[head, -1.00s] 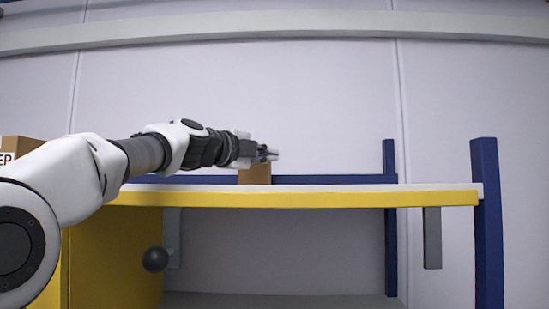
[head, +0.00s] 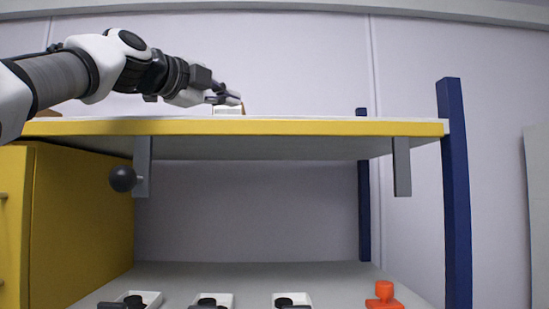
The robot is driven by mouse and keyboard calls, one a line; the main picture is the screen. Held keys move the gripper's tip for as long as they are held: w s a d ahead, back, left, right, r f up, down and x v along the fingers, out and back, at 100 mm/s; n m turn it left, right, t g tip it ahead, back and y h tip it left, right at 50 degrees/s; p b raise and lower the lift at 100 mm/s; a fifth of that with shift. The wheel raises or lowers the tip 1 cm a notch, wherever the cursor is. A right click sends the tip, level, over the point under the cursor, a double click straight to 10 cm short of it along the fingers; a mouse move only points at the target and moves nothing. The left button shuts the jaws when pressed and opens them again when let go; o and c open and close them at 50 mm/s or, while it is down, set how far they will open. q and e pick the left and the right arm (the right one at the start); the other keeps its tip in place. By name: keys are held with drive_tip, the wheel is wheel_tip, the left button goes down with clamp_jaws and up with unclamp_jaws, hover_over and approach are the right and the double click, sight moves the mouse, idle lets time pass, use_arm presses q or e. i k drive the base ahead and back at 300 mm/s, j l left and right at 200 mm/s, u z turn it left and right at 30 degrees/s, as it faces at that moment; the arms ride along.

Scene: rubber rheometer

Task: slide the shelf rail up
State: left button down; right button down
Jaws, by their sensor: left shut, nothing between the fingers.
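The shelf (head: 290,127) crosses the view with a yellow front edge and a light top seen almost edge-on. Blue uprights stand at its right end, one in front (head: 455,190) and one behind (head: 364,210). Grey brackets hang below it at left (head: 142,168) and right (head: 402,167). A black ball knob (head: 122,178) sticks out by the left bracket. I cannot tell which part is the sliding rail. My left gripper (head: 238,98) is shut and empty above the shelf, pointing right, apart from the knob. My right gripper is not in view.
A small white and brown object (head: 230,110) shows just beneath my left gripper. A yellow cabinet (head: 85,225) stands below left. Several white-based black items (head: 210,301) and an orange one (head: 385,297) sit on the lower surface. The space between is open.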

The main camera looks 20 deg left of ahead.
sight(122, 177)
drive_tip(key=k+j, duration=0.25)
drive_tip(key=k, duration=0.2)
drive_tip(key=k+j, duration=0.3)
drive_tip(key=k, duration=0.2)
drive_tip(key=k+j, duration=0.25)
drive_tip(key=k, duration=0.2)
